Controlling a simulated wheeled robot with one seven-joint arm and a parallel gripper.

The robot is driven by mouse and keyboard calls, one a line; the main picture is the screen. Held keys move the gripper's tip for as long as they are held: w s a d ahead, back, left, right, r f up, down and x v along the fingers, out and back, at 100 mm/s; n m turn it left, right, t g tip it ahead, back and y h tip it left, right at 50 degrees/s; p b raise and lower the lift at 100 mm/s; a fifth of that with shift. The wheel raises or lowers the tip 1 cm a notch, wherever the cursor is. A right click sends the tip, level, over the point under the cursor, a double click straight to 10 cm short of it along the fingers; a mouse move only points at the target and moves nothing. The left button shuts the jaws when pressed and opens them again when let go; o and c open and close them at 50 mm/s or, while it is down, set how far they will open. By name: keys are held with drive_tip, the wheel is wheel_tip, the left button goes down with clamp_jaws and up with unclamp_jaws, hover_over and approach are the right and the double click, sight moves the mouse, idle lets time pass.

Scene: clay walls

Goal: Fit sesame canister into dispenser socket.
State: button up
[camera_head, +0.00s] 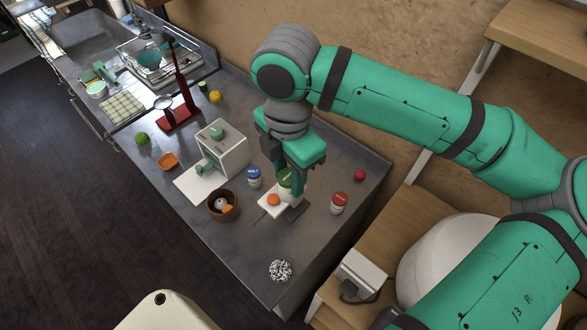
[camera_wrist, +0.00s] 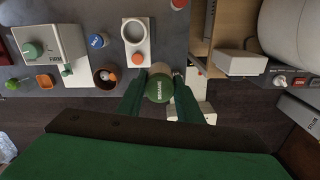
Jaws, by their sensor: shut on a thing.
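My gripper (camera_head: 287,185) is shut on the sesame canister (camera_head: 286,180), which has a green lid and pale body. In the wrist view the lid of the canister (camera_wrist: 159,92) reads "SESAME" and sits between both fingers. The white dispenser (camera_head: 268,211) with an orange button (camera_head: 273,199) stands on the counter by the canister. In the wrist view the dispenser (camera_wrist: 147,47) shows a round, empty-looking socket (camera_wrist: 133,30) at its far end, up and left of the canister. In the head view my gripper and canister cover that socket. The gap beneath the canister cannot be told.
A blue-lidded jar (camera_head: 254,177), a brown bowl (camera_head: 222,204) and a white machine (camera_head: 222,148) stand left of the dispenser. A red-lidded jar (camera_head: 338,203) and red ball (camera_head: 360,175) lie right. A speckled ball (camera_head: 281,270) is near the front edge.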

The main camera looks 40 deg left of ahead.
drive_tip(key=w+a+f, duration=0.1)
drive_tip(key=w+f, duration=0.1)
drive_tip(key=f, duration=0.1)
drive_tip(key=w+a+f, duration=0.2)
drive_tip(key=f, duration=0.2)
drive_tip(key=w+a+f, duration=0.2)
drive_tip(key=w+f, duration=0.1)
drive_tip(key=f, duration=0.1)
drive_tip(key=shift+w+a, duration=0.1)
drive_tip(key=shift+a, duration=0.1)
drive_tip(key=o, duration=1.1)
drive_tip(key=shift+c, duration=0.2)
drive_tip(key=shift+r, duration=0.1)
wheel_tip(320, 180, up, 12)
